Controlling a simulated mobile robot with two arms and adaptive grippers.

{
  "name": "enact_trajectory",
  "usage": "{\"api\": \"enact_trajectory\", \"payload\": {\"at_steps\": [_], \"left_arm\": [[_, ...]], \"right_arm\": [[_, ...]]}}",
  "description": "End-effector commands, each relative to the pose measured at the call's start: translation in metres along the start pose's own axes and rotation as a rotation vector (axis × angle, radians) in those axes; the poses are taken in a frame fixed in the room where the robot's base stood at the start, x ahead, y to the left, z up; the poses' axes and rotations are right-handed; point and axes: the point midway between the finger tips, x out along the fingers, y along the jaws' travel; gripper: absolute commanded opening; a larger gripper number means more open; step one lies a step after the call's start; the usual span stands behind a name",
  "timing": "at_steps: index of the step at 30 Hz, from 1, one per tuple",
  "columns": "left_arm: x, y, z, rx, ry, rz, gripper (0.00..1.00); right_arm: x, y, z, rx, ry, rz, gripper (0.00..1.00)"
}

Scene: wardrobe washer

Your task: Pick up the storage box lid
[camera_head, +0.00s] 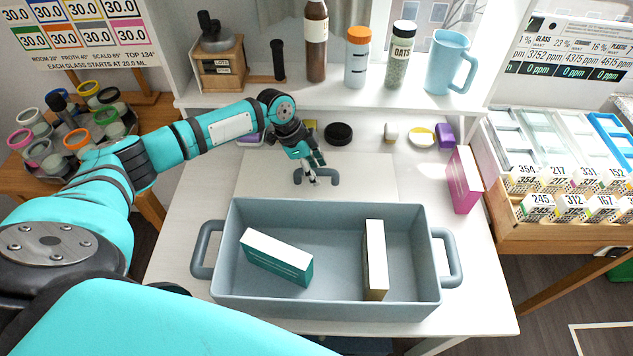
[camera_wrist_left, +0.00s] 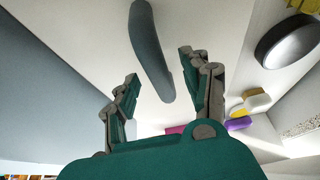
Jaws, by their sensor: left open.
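The storage box lid (camera_head: 368,176) is a pale flat panel lying on the white table behind the grey-blue storage box (camera_head: 330,308). A grey-blue handle (camera_head: 331,178) stands up from the lid's middle. My left gripper (camera_head: 311,181) is open at the handle, pointing down. In the left wrist view, the handle (camera_wrist_left: 150,45) runs between the spread fingers of the left gripper (camera_wrist_left: 158,66), with gaps showing on both sides. The box holds a teal carton (camera_head: 277,259) and a white-and-olive carton (camera_head: 375,258). My right gripper is out of view.
A pink carton (camera_head: 463,180) stands on the table at right. A black round lid (camera_head: 338,133) and several small items lie behind the lid. A shelf with bottles and a blue mug (camera_head: 447,62) rises at the back.

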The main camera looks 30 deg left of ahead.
Motion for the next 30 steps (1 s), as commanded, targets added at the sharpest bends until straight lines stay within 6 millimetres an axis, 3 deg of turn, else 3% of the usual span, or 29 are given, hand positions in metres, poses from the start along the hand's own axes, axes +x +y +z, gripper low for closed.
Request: {"api": "enact_trajectory", "payload": {"at_steps": [6, 17, 30], "left_arm": [[0.0002, -0.0003, 0.0003, 0.000, 0.000, -0.001, 0.45], [-0.0002, -0.0004, 0.0003, -0.001, 0.000, -0.001, 0.00], [-0.0010, -0.0009, -0.0003, 0.000, 0.002, -0.002, 0.00]], "right_arm": [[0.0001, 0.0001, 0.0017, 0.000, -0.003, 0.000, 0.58], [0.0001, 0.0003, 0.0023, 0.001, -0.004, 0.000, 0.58], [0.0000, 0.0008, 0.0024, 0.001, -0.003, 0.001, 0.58]]}}
